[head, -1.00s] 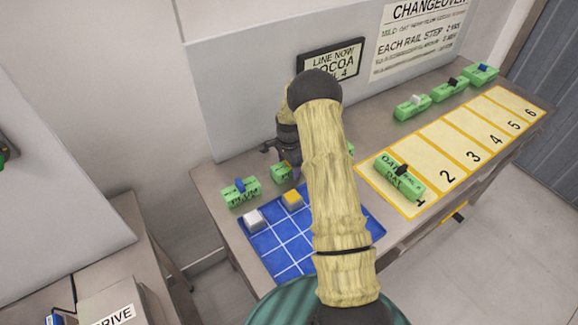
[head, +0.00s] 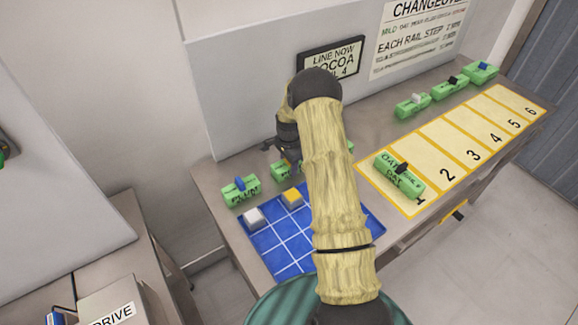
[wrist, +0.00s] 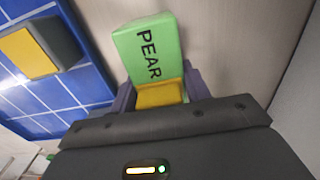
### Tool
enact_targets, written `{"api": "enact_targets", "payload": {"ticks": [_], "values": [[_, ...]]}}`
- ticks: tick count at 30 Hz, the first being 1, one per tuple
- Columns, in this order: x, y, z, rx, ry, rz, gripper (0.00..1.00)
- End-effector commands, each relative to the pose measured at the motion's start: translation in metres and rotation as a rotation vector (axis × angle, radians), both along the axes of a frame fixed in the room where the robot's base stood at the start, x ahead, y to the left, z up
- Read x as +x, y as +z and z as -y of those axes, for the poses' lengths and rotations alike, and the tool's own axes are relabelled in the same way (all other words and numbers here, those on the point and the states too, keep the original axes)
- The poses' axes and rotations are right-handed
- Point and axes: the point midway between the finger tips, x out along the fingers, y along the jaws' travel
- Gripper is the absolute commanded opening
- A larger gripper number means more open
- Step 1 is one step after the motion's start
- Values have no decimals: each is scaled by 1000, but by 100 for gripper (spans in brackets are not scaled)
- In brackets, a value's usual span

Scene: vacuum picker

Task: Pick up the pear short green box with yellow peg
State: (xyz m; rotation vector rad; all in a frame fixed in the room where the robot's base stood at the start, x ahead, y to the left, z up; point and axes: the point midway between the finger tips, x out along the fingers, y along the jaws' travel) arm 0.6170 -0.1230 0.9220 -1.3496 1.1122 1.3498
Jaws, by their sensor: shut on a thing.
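The green box marked PEAR (wrist: 148,45) fills the top middle of the wrist view, with its yellow peg (wrist: 160,95) towards me. My gripper (wrist: 160,91) is shut on the yellow peg, with one purple finger on each side. In the head view my gripper (head: 289,152) is at the back of the bench, behind the blue grid tray (head: 268,240). A green box (head: 279,172) shows there beside it, partly hidden. I cannot tell whether the box is clear of the bench.
A PLUM box (head: 241,192) with a blue peg stands just left. White and yellow-topped blocks (head: 292,198) sit on the tray. A green box with a black peg (head: 399,177) lies on numbered slot 1. Several green boxes line the back right. The other slots are bare.

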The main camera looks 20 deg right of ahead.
Motion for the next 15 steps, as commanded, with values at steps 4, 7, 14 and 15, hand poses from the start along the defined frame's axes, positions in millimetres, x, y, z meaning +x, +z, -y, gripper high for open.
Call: {"api": "enact_targets", "payload": {"ticks": [4, 7, 14, 15], "values": [[1, 4, 0, -1, 0, 1, 22], [1, 13, 0, -1, 0, 4, 22], [1, 53, 0, -2, 0, 5, 22], [2, 61, 0, -2, 1, 5, 22]]}}
